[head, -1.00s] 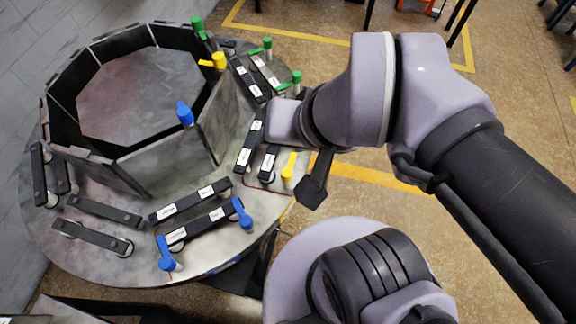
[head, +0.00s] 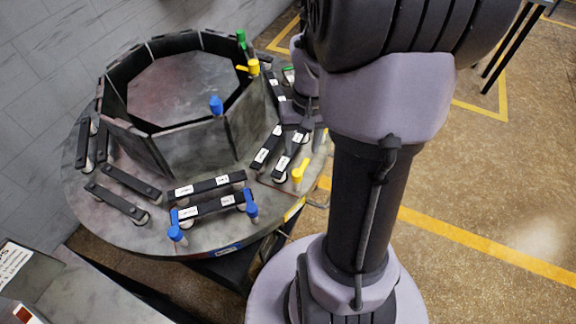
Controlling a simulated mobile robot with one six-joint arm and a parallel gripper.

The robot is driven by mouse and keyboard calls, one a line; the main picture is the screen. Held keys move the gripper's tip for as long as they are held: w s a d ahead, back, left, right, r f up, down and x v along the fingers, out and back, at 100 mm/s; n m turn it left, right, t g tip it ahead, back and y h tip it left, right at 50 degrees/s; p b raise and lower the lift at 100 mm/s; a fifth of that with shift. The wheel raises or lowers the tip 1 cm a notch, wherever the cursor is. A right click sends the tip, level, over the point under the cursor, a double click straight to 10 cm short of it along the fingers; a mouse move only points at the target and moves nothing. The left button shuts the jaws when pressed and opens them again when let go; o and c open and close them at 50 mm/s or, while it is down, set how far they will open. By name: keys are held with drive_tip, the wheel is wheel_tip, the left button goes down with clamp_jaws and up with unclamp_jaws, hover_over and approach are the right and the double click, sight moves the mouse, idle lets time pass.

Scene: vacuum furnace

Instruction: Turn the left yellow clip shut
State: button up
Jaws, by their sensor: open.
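A yellow clip (head: 299,172) stands at the front right of the round table, at the near end of a black labelled bar (head: 289,155); it is the left one of the yellow clips on the table. A bit of yellow (head: 323,137) at the edge of my arm appears to be a second clip, mostly hidden. Another yellow clip (head: 253,67) sits on the octagonal wall's rim. My gripper (head: 300,118) is over the table's right side, open, behind and above the left clip and apart from it. Its fingertips are hard to make out.
The octagonal metal wall (head: 195,149) stands on the round table (head: 120,222). Blue clips (head: 176,233) hold a black bar (head: 211,206) at the front. A green clip (head: 241,39) is at the back. A grey cabinet (head: 90,290) stands at the lower left. Open floor lies to the right.

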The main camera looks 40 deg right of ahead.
sight(297, 172)
drive_tip(key=f+b, duration=0.1)
drive_tip(key=f, duration=0.3)
drive_tip(key=f+b, duration=0.2)
drive_tip(key=f, duration=0.3)
drive_tip(key=f+b, duration=0.2)
drive_tip(key=f, duration=0.2)
drive_tip(key=shift+w+a+f, duration=0.2)
drive_tip(key=shift+a, duration=0.15)
clamp_jaws()
drive_tip(key=shift+r, duration=0.1)
idle(0.4)
